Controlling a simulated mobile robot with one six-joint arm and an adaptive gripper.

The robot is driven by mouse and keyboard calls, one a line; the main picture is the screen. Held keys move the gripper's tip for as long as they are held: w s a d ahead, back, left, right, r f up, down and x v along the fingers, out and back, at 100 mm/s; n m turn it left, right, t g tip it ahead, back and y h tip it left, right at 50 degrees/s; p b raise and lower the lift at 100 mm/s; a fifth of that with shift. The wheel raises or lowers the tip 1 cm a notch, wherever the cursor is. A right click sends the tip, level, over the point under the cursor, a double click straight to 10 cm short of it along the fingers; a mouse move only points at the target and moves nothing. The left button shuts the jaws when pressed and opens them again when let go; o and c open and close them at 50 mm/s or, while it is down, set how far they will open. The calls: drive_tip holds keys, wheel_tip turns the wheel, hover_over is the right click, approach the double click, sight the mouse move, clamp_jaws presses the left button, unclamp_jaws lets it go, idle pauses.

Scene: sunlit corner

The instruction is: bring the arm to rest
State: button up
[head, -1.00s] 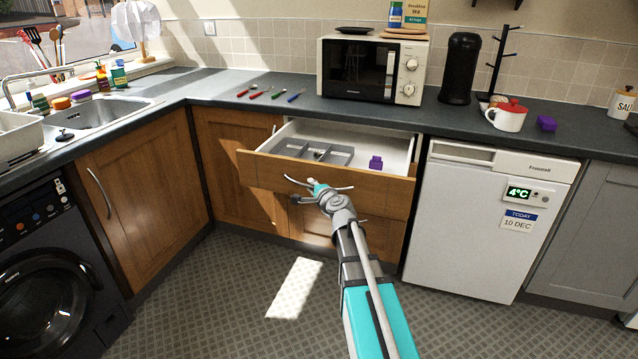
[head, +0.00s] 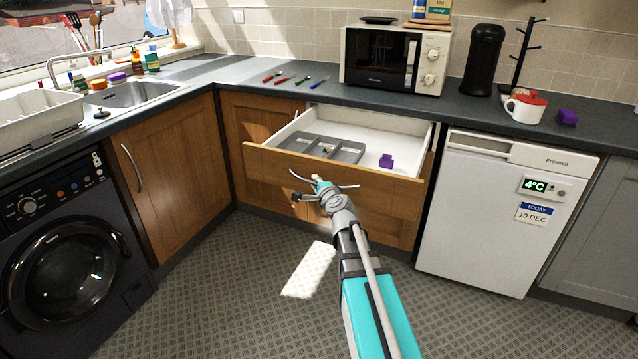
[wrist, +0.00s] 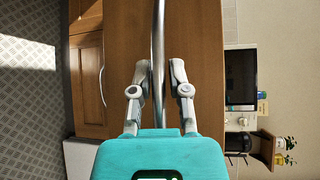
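My gripper (head: 318,184) is at the front of the open wooden drawer (head: 290,168), by its curved metal handle (head: 347,186). In the wrist view, the two fingers of my gripper (wrist: 160,72) stand apart, one on each side of the handle bar (wrist: 158,30). A narrow gap shows beside the bar, so the fingers do not look clamped on it. My arm reaches forward and down from the bottom of the head view. The drawer holds a grey cutlery tray (head: 346,152) at left and a purple block (head: 386,161) at right.
The drawer sticks out below the dark counter (head: 225,82). A white appliance (head: 490,215) is right of the drawer. The floor (head: 225,300) is clear.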

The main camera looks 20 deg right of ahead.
drive_tip(key=o, duration=0.4)
idle(0.3)
